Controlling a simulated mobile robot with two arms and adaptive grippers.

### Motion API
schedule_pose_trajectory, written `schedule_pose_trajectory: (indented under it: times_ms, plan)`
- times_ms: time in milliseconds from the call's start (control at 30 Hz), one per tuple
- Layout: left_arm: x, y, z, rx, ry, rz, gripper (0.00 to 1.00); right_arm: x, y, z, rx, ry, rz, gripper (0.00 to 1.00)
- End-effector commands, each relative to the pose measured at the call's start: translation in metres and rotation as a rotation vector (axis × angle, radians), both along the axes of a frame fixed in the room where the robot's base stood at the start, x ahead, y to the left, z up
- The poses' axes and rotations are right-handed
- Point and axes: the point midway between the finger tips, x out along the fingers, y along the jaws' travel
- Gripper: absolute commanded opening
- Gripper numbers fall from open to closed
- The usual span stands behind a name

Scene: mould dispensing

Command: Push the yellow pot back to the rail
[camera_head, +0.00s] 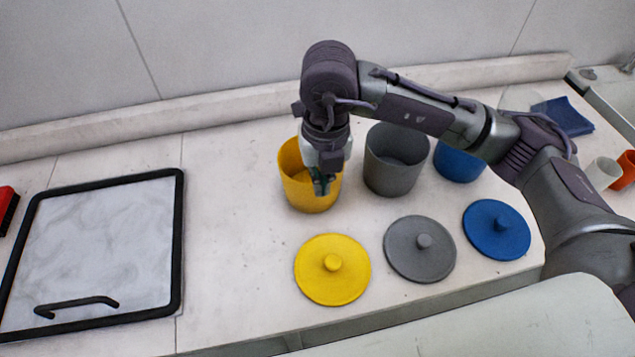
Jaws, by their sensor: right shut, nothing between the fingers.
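The yellow pot (296,187) stands upright and open on the white counter, left of the grey pot. A gap of bare counter lies between it and the raised rail (220,105) along the wall. My right gripper (321,188) points down at the yellow pot's front right side and is shut with nothing in it. It overlaps the pot in this view, and I cannot tell whether it touches the pot. The gripper and wrist hide part of the pot's rim and inside. My left gripper is not in view.
A grey pot (392,170) and a blue pot (458,163) stand to the right. Yellow (330,280), grey (415,262) and blue (492,240) lids lie in front. A black-framed marbled panel (100,245) is at left. A blue cloth (568,117) and cups are at right.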

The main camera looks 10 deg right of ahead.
Motion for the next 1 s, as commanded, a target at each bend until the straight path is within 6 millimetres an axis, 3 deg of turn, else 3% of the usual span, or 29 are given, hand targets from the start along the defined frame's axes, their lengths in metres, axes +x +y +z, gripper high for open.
schedule_pose_trajectory:
  times_ms: [133,267,600,733,1000]
  plan:
    - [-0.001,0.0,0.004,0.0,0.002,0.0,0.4,0.004,-0.009,-0.007,-0.043,-0.011,-0.019,0.0]
    - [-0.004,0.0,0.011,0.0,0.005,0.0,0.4,0.002,-0.009,-0.028,-0.042,-0.008,-0.018,0.0]
    - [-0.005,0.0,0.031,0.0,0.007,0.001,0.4,0.001,-0.009,-0.1,-0.039,-0.007,-0.015,0.0]
    - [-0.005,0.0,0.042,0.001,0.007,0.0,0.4,0.026,-0.008,-0.095,-0.037,-0.013,-0.017,0.0]
    - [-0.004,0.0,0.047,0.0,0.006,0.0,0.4,0.042,-0.008,-0.098,-0.036,-0.012,-0.014,0.0]
